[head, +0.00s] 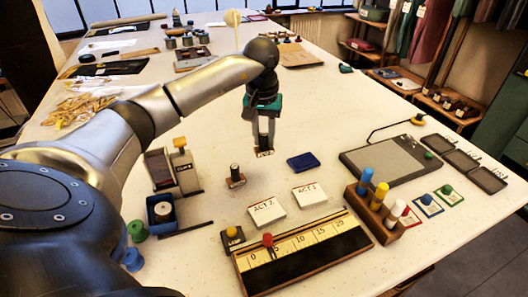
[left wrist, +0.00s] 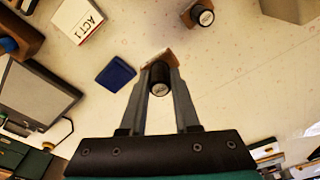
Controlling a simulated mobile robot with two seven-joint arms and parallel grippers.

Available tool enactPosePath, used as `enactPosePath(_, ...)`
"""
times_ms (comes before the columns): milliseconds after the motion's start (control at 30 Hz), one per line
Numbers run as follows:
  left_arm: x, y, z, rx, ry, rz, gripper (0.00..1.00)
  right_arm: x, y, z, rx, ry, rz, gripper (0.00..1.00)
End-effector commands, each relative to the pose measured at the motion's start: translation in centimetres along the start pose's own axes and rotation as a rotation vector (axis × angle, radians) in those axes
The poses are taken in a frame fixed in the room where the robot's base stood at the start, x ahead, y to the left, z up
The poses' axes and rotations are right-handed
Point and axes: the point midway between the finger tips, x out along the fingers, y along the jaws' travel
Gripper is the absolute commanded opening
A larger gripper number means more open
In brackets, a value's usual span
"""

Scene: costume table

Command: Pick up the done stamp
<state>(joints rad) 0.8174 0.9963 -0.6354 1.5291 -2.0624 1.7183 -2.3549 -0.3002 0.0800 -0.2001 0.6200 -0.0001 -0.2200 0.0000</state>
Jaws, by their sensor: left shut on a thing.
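My left gripper (head: 263,143) is shut on a dark-handled stamp with a wooden base (head: 264,153). In the left wrist view the stamp (left wrist: 160,80) sits between both fingers of the gripper (left wrist: 161,76). Its label is too small to read, and I cannot tell whether its base clears the table. A second dark-handled stamp (head: 235,174) stands upright on the table, in front and to the left of the gripper. It also shows in the left wrist view (left wrist: 203,15). My right gripper is out of view.
A blue pad (head: 303,161) lies right of the gripper. Two ACT cards (head: 267,210), a numbered board (head: 305,243) and a wooden marker rack (head: 376,212) are nearer. A small labelled stand (head: 187,178) is at left. A grey board (head: 385,158) is at right.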

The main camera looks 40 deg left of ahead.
Motion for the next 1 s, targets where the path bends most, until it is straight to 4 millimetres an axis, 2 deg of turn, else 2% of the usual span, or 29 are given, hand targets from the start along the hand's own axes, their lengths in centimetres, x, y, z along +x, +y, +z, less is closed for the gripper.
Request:
enactPosePath(33,-1.8,0.0,-0.3,0.0,0.007,0.002,0.0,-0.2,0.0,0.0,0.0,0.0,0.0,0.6)
enactPosePath(200,-6.3,0.1,-0.9,-0.001,0.006,0.003,0.0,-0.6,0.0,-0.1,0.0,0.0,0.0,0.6)
enactPosePath(400,-10.0,0.0,-1.2,0.0,0.002,0.001,0.0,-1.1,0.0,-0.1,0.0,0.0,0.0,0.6)
enactPosePath(600,-12.0,0.0,-1.5,0.0,0.001,0.001,0.0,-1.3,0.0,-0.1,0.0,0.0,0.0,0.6)
enactPosePath(1000,-12.6,0.0,-1.5,0.0,-0.001,0.0,0.0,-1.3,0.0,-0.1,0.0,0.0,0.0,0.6)
